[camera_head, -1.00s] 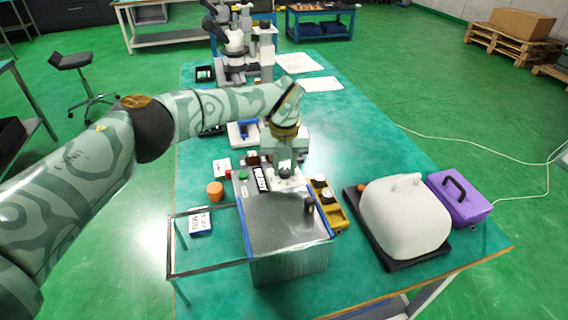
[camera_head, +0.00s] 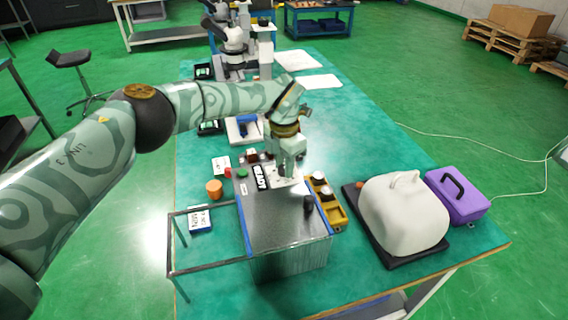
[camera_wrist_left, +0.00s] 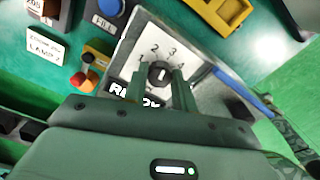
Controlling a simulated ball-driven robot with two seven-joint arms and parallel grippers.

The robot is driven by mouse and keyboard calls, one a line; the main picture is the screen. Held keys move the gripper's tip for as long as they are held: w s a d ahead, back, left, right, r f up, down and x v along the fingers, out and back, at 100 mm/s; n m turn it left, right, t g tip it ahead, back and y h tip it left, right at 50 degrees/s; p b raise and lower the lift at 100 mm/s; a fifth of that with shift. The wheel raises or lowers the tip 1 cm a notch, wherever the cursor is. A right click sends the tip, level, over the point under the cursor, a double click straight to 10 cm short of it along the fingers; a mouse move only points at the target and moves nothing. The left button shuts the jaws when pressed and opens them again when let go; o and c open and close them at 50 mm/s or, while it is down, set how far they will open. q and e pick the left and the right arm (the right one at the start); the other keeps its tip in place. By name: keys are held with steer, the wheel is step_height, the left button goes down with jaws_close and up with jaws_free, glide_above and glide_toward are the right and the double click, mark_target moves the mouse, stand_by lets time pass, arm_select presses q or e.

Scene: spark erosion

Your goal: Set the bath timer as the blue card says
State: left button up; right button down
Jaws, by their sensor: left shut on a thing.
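The bath timer dial (camera_wrist_left: 150,48) is a white plate numbered 1 to 4 with a black knob (camera_wrist_left: 160,71) at its centre. My left gripper (camera_head: 287,176) points down at the plate. In the left wrist view its two fingers (camera_wrist_left: 160,88) are shut on the knob, one on each side. The knob's white mark points roughly up the picture; its exact setting is unclear. The blue-edged card (camera_head: 200,218) lies on the table left of the box; its print is too small to read. My right gripper is out of view.
An orange cylinder (camera_head: 214,188) stands left. A yellow tray (camera_head: 328,203), white covered shape (camera_head: 403,215) and purple case (camera_head: 459,195) are right. A metal rail (camera_head: 215,266) juts out front left.

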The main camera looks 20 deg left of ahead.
arm_select(q)
steer(key=m, duration=0.3)
steer(key=shift+m, duration=0.4)
steer(key=m, duration=0.3)
steer(key=shift+m+b, duration=0.3)
steer(key=shift+b, duration=0.1)
steer(key=m, duration=0.3)
steer(key=shift+m, duration=0.3)
steer(key=m+b, duration=0.1)
steer(key=m, duration=0.2)
steer(key=shift+m, duration=0.3)
steer(key=m, duration=0.3)
steer(key=shift+m, duration=0.3)
steer(key=m+b, duration=0.1)
steer(key=m, duration=0.2)
steer(key=shift+r+m, duration=0.1)
steer(key=shift+m, duration=0.2)
steer(key=m, duration=0.3)
steer(key=shift+a+m, duration=0.1)
steer(key=shift+m, duration=0.2)
steer(key=shift+m+b, duration=0.45)
steer(key=shift+m, duration=1.45)
